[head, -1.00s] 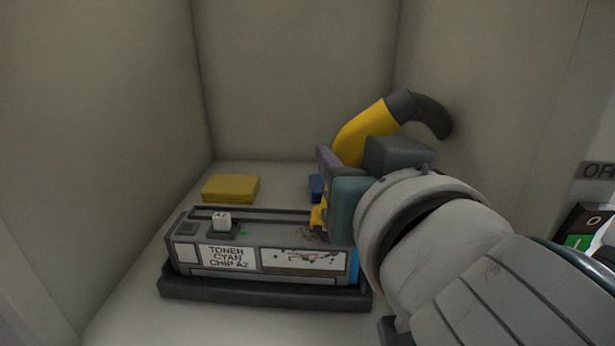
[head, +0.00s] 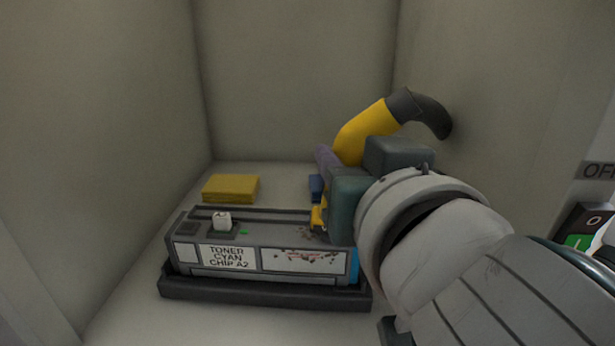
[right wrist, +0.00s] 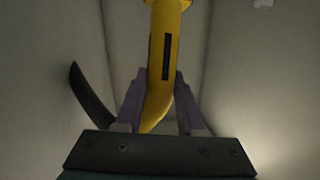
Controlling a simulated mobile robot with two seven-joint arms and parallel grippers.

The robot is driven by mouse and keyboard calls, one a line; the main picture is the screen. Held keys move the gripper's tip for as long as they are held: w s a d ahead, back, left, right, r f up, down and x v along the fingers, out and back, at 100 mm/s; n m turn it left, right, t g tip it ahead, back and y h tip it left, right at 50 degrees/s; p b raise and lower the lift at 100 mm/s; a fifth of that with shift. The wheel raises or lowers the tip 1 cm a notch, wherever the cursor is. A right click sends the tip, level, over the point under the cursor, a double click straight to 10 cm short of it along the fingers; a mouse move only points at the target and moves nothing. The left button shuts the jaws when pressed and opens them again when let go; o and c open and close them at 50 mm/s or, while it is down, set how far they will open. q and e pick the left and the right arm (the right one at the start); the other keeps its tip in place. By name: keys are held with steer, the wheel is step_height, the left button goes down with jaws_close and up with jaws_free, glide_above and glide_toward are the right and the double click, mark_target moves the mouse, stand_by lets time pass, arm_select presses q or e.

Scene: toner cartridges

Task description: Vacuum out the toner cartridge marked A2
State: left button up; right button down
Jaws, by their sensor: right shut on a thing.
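The toner cartridge (head: 255,247) lies in a black tray (head: 262,295) on the floor of a grey booth. Its label reads "TONER CYAN CHIP A2", and a small white knob stands on its top left. Dark specks lie on its top right and a smeared strip is on its front. My right gripper (right wrist: 155,100) is shut on a yellow vacuum nozzle (right wrist: 160,60) with a black curved end, which also shows in the head view (head: 360,133). A yellow part of the nozzle sits at the cartridge's right end; whether it touches is hidden. My left gripper is not in view.
A yellow block or cloth (head: 231,188) lies behind the cartridge at the left. A small blue object (head: 315,187) is partly hidden behind my right gripper. A switch box (head: 585,230) with a green button is at the right edge. Walls close in on three sides.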

step_height(320, 180, up, 5)
steer(key=p, duration=0.5)
steer(key=shift+r, duration=0.1)
stand_by(0.4)
steer(key=shift+s, duration=0.1)
